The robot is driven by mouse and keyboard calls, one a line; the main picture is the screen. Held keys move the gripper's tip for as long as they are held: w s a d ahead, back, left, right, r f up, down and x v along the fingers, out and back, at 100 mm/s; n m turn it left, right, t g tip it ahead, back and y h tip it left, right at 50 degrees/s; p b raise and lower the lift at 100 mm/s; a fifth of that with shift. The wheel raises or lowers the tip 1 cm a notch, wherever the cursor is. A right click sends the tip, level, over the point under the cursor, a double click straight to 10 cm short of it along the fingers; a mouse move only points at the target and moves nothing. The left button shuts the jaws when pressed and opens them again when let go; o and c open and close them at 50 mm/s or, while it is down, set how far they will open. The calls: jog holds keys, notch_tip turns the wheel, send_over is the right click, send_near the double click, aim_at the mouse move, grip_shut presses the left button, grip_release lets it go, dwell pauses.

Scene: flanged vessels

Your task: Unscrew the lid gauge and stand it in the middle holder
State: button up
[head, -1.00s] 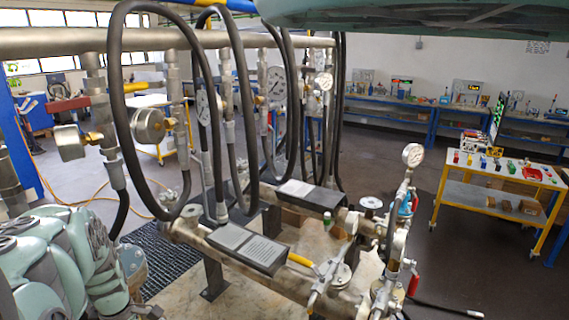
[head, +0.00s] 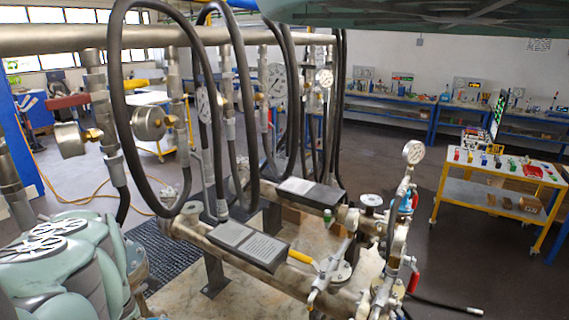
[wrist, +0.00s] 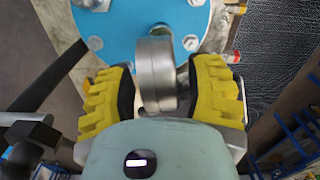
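The gauge (wrist: 155,70) shows in the wrist view as a grey metal round case seen edge-on. It stands over a blue flanged lid (wrist: 120,40) with bolts around its rim. My gripper (wrist: 160,85) has its two yellow-backed, dark-padded fingers on either side of the gauge. The pads are very close to the case, and I cannot tell whether they touch it. The joint below the gauge is largely hidden by the case and my gripper's body. My gripper and this gauge are not distinguishable in the head view. I cannot identify the middle holder in either view.
A pipe rig with black hoses (head: 125,120) and other gauges (head: 149,122) fills the middle of the head view. Labelled black boxes (head: 248,245) sit on its lower pipes. A yellow-framed cart (head: 480,195) stands right, with open floor before it.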

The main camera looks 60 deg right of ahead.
jog(key=shift+o, duration=0.3)
jog(key=shift+r, duration=0.8)
notch_tip(320, 180, up, 10)
jog(key=shift+d+f, duration=0.15)
jog(key=shift+f, duration=0.1)
jog(key=shift+r, duration=0.4)
